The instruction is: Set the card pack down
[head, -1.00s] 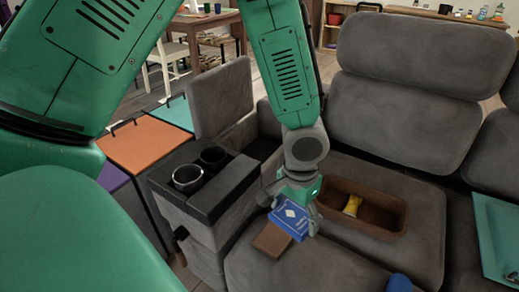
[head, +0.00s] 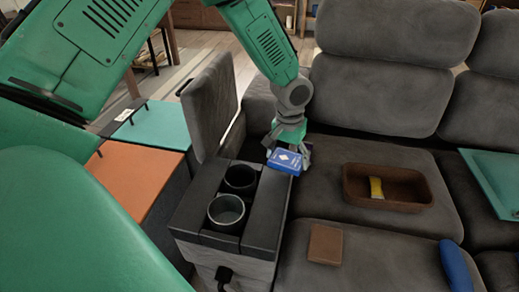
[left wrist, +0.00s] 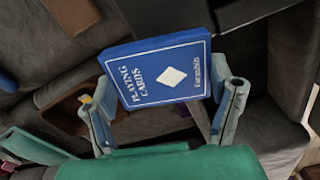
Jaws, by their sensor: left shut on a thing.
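The card pack (head: 285,160) is blue with a white diamond. In the left wrist view the card pack (left wrist: 158,72) shows the words "Playing Cards". My left gripper (head: 288,152) is shut on it and holds it beside the back end of the console with the cup holders (head: 268,205), near the sofa seat. In the left wrist view the fingers of the left gripper (left wrist: 165,105) stand on either side of the pack. Whether the pack touches anything below is hard to tell. My right gripper is not in view.
A brown open box (head: 405,200) with a yellow thing (head: 376,188) inside sits on the sofa seat. A flat brown block (head: 325,244) lies nearer. A blue object (head: 455,268) and a teal panel (head: 492,182) are at right.

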